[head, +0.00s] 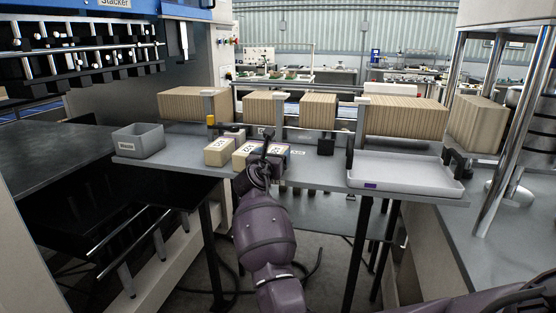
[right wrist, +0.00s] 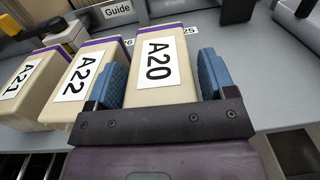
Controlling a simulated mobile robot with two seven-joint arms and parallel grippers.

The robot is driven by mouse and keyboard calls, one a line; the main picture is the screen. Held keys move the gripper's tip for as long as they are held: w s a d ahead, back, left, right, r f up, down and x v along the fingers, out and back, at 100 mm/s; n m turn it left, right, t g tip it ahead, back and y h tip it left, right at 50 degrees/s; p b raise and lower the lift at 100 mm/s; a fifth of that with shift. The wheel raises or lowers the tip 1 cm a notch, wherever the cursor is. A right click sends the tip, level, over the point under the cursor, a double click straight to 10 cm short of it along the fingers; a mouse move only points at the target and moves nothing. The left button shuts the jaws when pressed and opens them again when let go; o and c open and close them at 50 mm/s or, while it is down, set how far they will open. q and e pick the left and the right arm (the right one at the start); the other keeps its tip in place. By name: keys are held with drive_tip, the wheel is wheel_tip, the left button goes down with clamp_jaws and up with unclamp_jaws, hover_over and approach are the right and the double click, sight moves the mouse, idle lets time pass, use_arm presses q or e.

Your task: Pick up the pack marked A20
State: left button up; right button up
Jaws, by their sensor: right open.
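The pack marked A20 (right wrist: 157,68) is a cream block with a white label and a purple band at its far end. It stands between the two blue finger pads of my right gripper (right wrist: 162,82) in the right wrist view. The fingers are open, one on each side; whether the pads touch it is unclear. In the head view my right gripper (head: 262,166) reaches the packs at the shelf's front edge and partly hides them. Packs A22 (right wrist: 82,75) and A21 (right wrist: 24,78) stand to the left of A20, with A22 close to the left finger. My left gripper is out of view.
The packs stand on a grey shelf (head: 318,176). A grey bin (head: 138,142) is at its left end and a pale tray (head: 405,172) at its right. Rows of brown stacks (head: 405,118) and dark upright stops stand behind. A Guide label (right wrist: 118,10) lies beyond A20.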

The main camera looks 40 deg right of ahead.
drive_tip(key=shift+r, duration=0.1)
drive_tip(key=c, duration=0.8)
drive_tip(key=shift+r, duration=0.1)
